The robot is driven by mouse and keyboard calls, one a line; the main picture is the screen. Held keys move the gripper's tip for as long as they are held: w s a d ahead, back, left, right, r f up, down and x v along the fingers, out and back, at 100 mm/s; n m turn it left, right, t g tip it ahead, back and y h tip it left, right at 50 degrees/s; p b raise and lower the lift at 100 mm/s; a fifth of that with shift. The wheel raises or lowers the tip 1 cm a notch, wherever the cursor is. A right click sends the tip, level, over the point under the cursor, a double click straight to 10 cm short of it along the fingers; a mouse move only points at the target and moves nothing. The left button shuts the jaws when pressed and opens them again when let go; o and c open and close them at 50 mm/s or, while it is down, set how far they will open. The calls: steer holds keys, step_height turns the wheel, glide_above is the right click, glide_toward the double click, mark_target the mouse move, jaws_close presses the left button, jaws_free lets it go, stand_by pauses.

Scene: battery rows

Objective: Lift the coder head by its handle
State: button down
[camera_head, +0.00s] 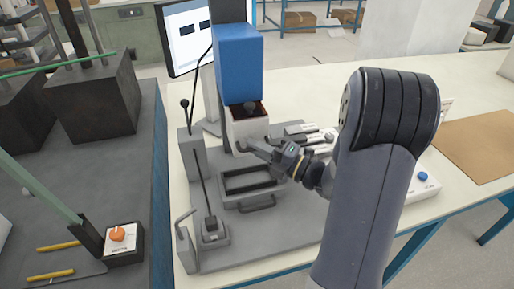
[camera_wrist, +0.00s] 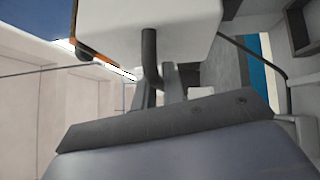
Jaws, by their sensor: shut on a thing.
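The coder head (camera_head: 248,130) appears to be the white box with an orange-red rim under a blue housing (camera_head: 240,62) on the press column. In the wrist view the white box (camera_wrist: 185,25) fills the top, and its dark bent handle (camera_wrist: 150,60) hangs down in front. My gripper (camera_head: 243,147) reaches in from the right, at the lower front of the white box. In the wrist view my gripper (camera_wrist: 160,80) is shut on the handle. The exact contact is partly hidden.
A grey fixture with a slotted frame (camera_head: 250,183) sits just below my gripper. A lever stand (camera_head: 212,230) is at the front left. A monitor (camera_head: 188,38) stands behind. My arm covers the right part of the bench. A brown board (camera_head: 480,147) lies at far right.

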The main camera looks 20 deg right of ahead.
mark_target(239, 128)
steer(key=shift+r+p, duration=2.1)
steer(key=shift+p, duration=0.1)
steer(key=shift+f, duration=0.1)
steer(key=c, duration=1.5)
jaws_free()
steer(key=b+v, duration=0.1)
steer(key=v, duration=0.9)
steer(key=shift+s+d+b, duration=0.25)
steer(key=shift+d+b, duration=0.1)
steer(key=shift+b, duration=0.05)
